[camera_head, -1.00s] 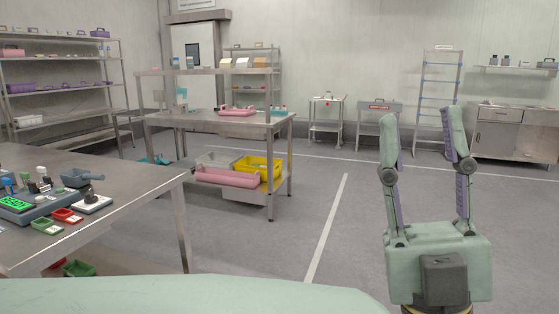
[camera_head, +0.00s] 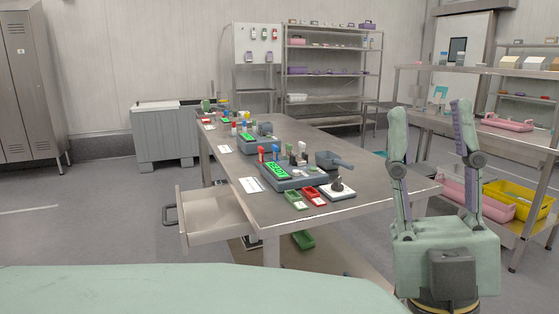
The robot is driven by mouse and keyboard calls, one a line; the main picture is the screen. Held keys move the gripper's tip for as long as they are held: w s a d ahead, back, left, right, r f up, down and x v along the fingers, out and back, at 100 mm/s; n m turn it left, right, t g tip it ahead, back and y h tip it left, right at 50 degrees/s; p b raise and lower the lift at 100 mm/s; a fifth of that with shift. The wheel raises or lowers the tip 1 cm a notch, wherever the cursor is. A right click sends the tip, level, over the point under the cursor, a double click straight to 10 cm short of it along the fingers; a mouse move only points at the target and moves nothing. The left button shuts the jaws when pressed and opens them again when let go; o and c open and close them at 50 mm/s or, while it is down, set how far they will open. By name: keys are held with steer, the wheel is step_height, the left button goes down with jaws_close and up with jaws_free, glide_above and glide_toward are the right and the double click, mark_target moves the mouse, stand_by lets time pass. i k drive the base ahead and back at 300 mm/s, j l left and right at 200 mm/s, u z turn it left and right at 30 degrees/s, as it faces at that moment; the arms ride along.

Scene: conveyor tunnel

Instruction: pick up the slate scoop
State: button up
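The slate scoop (camera_head: 333,161) is a dark blue-grey scoop with a handle pointing right.
An open drawer (camera_head: 215,214) juts from the table's left side. A second steel table (camera_head: 423,126) stands at right.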

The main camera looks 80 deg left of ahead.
mark_target(336, 164)
steer(key=u, duration=1.6)
steer(key=i+j+u, duration=0.2)
steer(key=u, duration=0.2)
steer(key=i+j+u, duration=0.1)
steer(key=u, duration=0.3)
steer(key=i+u, duration=0.35)
steer(key=i, duration=0.8)
